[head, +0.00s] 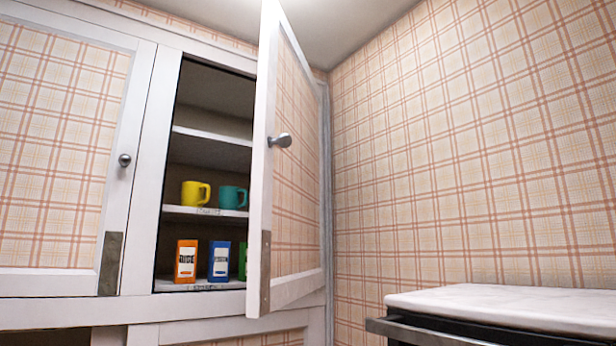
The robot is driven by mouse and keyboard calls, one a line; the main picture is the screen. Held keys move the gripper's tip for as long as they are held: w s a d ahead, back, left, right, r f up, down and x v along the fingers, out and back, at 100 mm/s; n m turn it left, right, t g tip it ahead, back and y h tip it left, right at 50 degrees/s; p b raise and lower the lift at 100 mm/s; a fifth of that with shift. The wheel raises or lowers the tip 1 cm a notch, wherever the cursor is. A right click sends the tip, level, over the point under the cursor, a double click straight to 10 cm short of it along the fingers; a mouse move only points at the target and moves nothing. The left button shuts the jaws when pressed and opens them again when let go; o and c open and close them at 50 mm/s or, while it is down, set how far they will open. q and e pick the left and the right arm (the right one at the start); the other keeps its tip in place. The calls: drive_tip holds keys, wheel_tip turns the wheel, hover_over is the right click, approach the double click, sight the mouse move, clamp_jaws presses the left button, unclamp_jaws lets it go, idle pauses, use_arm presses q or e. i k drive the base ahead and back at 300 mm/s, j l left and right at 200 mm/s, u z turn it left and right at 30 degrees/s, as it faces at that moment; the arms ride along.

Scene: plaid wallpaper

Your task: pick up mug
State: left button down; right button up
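A yellow mug (195,193) stands upright on a middle shelf of the open cupboard, its handle to the right. A teal mug (233,197) stands just right of it on the same shelf, its handle also to the right. The right edge of the teal mug is close to the open cupboard door in the picture. Neither of my grippers shows in the head view.
The plaid cupboard door (296,170) stands open towards me. Orange (186,261), blue (220,262) and partly hidden green (242,262) boxes stand on the shelf below. The left door (60,150) is shut. A white countertop (500,306) is at lower right.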

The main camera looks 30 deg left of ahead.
sight(192, 194)
drive_tip(key=u, duration=1.55)
drive_tip(key=z, duration=0.2)
drive_tip(key=i+j+z, duration=0.15)
drive_tip(key=j+z, duration=0.8)
drive_tip(key=j, duration=0.25)
